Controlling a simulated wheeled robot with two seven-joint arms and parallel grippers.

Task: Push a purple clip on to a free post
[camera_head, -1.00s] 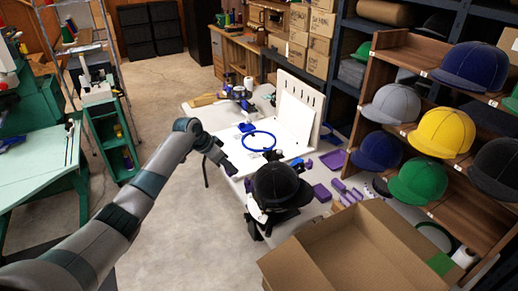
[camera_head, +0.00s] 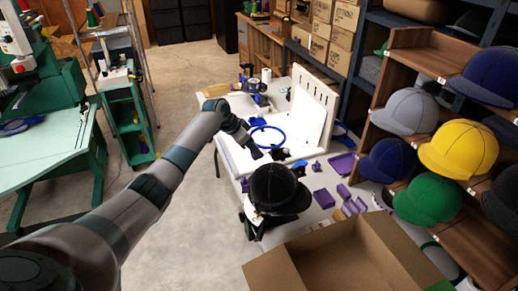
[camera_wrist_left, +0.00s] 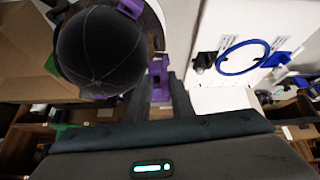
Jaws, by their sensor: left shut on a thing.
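My left gripper (camera_head: 254,151) is at the end of my left arm, above the table just behind the black cap (camera_head: 276,188). In the left wrist view its dark fingers (camera_wrist_left: 160,88) are shut on a purple clip (camera_wrist_left: 158,76). The held clip is beside the dark cap, which also shows there (camera_wrist_left: 100,50); I cannot tell whether they touch. Another purple clip (camera_wrist_left: 130,7) shows at the cap's far edge. Loose purple pieces (camera_head: 343,192) lie on the table right of the cap. I cannot make out a free post. My right gripper is out of view.
A blue ring (camera_head: 266,136) lies by a white slotted panel (camera_head: 312,105) behind the cap. A purple tray (camera_head: 342,163) is on the table (camera_head: 322,179). An open cardboard box (camera_head: 335,262) stands in front. A shelf of caps (camera_head: 458,145) borders the right side.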

